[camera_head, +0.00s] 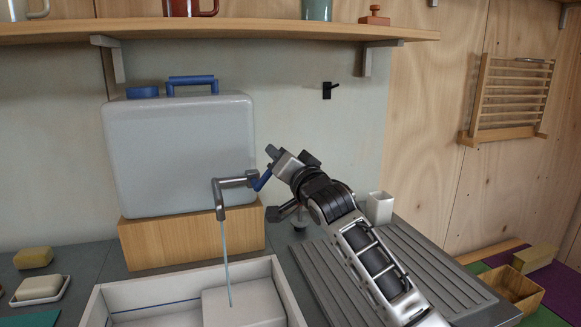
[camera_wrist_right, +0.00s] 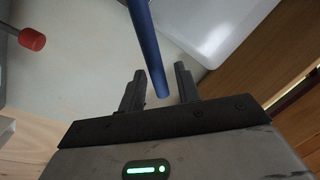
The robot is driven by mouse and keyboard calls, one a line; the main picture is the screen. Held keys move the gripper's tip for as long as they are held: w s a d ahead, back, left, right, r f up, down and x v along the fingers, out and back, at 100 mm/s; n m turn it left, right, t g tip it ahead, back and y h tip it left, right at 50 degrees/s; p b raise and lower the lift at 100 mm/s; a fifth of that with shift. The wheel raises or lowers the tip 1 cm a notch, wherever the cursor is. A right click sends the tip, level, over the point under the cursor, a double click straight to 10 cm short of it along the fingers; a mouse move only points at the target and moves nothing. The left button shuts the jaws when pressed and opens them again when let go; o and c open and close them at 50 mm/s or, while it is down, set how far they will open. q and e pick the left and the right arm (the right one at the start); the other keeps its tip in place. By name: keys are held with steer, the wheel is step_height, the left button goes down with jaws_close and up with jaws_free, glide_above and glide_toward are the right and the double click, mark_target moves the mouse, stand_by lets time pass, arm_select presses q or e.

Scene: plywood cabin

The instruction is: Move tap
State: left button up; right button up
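The grey metal tap (camera_head: 234,184) sticks out from the front of a pale water container (camera_head: 180,150). Its blue lever (camera_head: 262,181) is at the outer right end, and a thin stream of water (camera_head: 226,258) falls from its spout. My right gripper (camera_head: 272,182) reaches in from the right, with its fingers apart around the lever's end. In the right wrist view, the blue lever (camera_wrist_right: 148,45) comes down from the top with its tip between the two open fingers (camera_wrist_right: 160,76). Gaps show on both sides of it. My left gripper is not in view.
The container stands on a wooden block (camera_head: 190,237) behind a white-walled sink (camera_head: 280,290). A grooved draining board (camera_head: 430,270) and a white cup (camera_head: 379,207) are at the right. A shelf (camera_head: 230,30) runs above. Soap (camera_head: 38,287) lies at the left.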

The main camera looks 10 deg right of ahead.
arm_select(q)
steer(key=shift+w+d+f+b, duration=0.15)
steer(key=shift+b, duration=0.7)
arm_select(e)
steer(key=v, duration=1.6)
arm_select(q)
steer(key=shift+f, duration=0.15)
